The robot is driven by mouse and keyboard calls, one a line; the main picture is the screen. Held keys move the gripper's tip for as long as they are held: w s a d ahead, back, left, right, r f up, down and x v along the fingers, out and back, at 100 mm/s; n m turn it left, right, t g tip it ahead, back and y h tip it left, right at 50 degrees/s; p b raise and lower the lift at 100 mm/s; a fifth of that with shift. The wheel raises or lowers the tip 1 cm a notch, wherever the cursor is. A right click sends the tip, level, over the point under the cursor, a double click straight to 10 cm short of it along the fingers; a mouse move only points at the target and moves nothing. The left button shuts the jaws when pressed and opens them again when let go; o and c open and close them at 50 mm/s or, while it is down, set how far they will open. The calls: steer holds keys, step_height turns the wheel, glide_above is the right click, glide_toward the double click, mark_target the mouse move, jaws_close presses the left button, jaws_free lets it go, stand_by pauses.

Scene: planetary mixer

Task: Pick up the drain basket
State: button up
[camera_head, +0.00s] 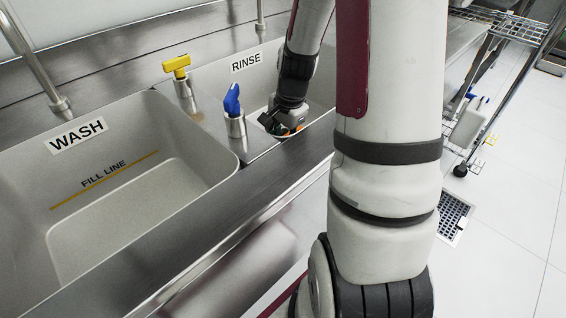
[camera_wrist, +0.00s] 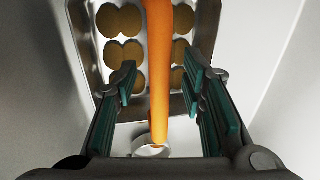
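In the head view my gripper (camera_head: 283,119) is down in the rinse sink (camera_head: 215,82). The basket is mostly hidden there by my gripper and the sink's front edge.
A small white ring-shaped part (camera_wrist: 151,151) shows near the bar's lower end. The wash sink (camera_head: 130,215) is empty at left. A yellow-handled valve (camera_head: 178,68) and a blue-handled valve (camera_head: 233,105) stand between the sinks. Sink walls rise close around my gripper.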

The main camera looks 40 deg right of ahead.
steer(key=shift+f, duration=0.3)
steer(key=shift+r, duration=0.1)
jaws_close()
